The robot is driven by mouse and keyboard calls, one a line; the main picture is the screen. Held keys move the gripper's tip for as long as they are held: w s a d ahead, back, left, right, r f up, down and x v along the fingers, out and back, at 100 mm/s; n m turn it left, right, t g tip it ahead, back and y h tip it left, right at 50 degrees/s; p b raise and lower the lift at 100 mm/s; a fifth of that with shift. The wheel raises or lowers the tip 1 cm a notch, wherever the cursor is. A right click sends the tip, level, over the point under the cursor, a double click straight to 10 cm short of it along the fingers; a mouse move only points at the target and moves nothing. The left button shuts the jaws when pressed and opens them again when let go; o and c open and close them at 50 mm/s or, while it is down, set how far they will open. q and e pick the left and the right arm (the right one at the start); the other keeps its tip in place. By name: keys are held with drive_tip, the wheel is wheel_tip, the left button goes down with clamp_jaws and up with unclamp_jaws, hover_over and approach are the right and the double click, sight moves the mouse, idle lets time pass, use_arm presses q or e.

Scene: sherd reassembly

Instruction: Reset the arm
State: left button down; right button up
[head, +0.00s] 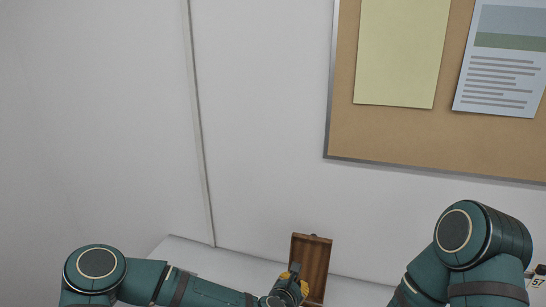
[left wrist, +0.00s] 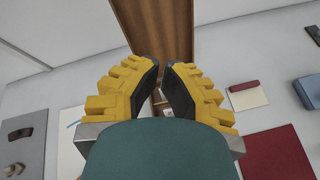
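My left arm comes in low from the left in the head view, and its gripper (head: 287,290) is at the bottom edge, in front of a brown wooden box or panel (head: 317,262). In the left wrist view the gripper's yellow, dark-padded fingers (left wrist: 160,66) angle toward each other with a narrow gap between their tips. No object is held between the tips. The brown wooden piece (left wrist: 152,22) lies beyond the tips. My right arm (head: 465,250) shows at the lower right of the head view; its gripper is out of frame.
The white table (head: 215,257) meets a pale wall with a corkboard (head: 390,135). In the left wrist view, a grey holder (left wrist: 22,135) lies at left. A dark red mat (left wrist: 278,155), a red-and-cream item (left wrist: 247,95) and a blue-grey item (left wrist: 309,90) lie at right.

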wheel_tip(320, 180, down, 3)
drive_tip(key=b, duration=0.2)
drive_tip(key=shift+s+a+f+b, duration=0.1)
drive_tip(key=shift+s+f+b, duration=0.1)
drive_tip(key=shift+b, duration=0.1)
use_arm(q)
drive_tip(key=s+a+f+m+g, duration=0.2)
drive_tip(key=s+a+f+m, duration=0.1)
drive_tip(key=s+f+m, duration=0.2)
drive_tip(key=s+a+f+m+g, duration=0.3)
drive_tip(key=s+f+m, duration=0.3)
drive_tip(key=m, duration=0.3)
drive_tip(key=s+a+f+m+g+b, duration=0.1)
drive_tip(key=s+a+f+m+g, duration=0.1)
drive_tip(key=s+a+f+m, duration=0.3)
drive_tip(key=shift+s+a+f+m+y, duration=0.3)
drive_tip(key=shift+s+f+m, duration=0.3)
drive_tip(key=shift+m, duration=0.3)
use_arm(e)
drive_tip(key=shift+f, duration=0.6)
use_arm(q)
drive_tip(key=s+a+f+m+g+y, duration=0.1)
drive_tip(key=s+a+m+g, duration=0.1)
drive_tip(key=s+a+m, duration=0.2)
drive_tip(key=shift+s+a+f+m+b, duration=0.3)
drive_tip(key=shift+s+a+b, duration=0.15)
drive_tip(key=shift+s+a, duration=0.25)
use_arm(e)
drive_tip(key=shift+f, duration=0.4)
